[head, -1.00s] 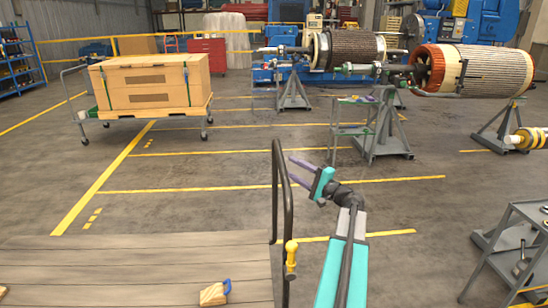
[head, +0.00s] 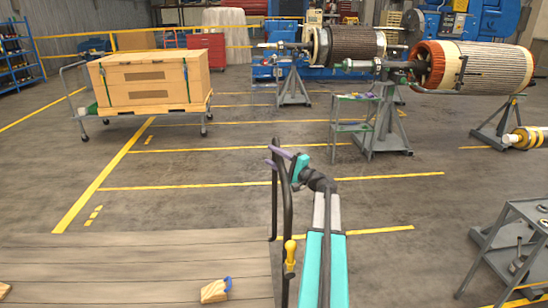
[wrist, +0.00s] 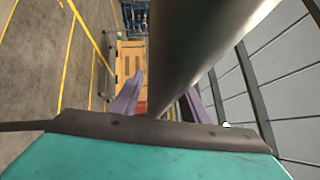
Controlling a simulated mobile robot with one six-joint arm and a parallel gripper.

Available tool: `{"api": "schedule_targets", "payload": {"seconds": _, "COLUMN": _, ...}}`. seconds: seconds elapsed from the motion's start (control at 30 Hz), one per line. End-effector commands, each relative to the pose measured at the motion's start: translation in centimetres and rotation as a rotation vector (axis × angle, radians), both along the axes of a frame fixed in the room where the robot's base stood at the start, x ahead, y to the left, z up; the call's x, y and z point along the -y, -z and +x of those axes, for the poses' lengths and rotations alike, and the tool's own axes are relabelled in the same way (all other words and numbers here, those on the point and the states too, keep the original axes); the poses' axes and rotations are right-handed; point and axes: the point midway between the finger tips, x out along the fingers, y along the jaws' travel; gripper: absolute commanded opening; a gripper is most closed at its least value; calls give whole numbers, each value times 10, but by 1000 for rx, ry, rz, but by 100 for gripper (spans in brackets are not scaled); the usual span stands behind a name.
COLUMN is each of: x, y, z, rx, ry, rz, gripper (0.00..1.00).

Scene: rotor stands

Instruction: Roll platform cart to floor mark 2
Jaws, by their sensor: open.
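A platform cart with a grey plank deck (head: 130,265) fills the lower left of the head view. Its dark tubular handle (head: 288,195) stands upright at the deck's right edge. My gripper (head: 271,156) is at the top of this handle, with its purple fingers apart. In the wrist view a thick tube (wrist: 205,45) passes between the open fingers; contact is not clear. Yellow lines (head: 120,165) divide the floor into bays, with short yellow dashes (head: 93,215) in one bay and more dashes (head: 148,140) farther back. I cannot read which is mark 2.
A wooden block with a blue handle (head: 215,291) lies on the deck. A second cart (head: 83,117) carries a wooden crate (head: 150,80) at the back left. Rotors on stands (head: 383,130) and a tool trolley (head: 510,225) are on the right. The middle floor is clear.

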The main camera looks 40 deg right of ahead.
Motion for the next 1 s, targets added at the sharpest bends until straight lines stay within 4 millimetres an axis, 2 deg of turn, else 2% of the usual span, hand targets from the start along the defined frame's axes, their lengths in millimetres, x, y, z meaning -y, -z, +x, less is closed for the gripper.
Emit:
{"api": "schedule_targets", "payload": {"seconds": 0.17, "x": 0, "y": 0, "z": 0, "rx": 0, "ry": 0, "rz": 0, "gripper": 40}}
{"api": "schedule_targets", "payload": {"seconds": 0.4, "x": 0, "y": 0, "z": 0, "rx": 0, "ry": 0, "rz": 0, "gripper": 0}}
{"api": "schedule_targets", "payload": {"seconds": 1.0, "x": -1, "y": 2, "z": 0, "rx": 0, "ry": 20, "rz": 0, "gripper": 0}}
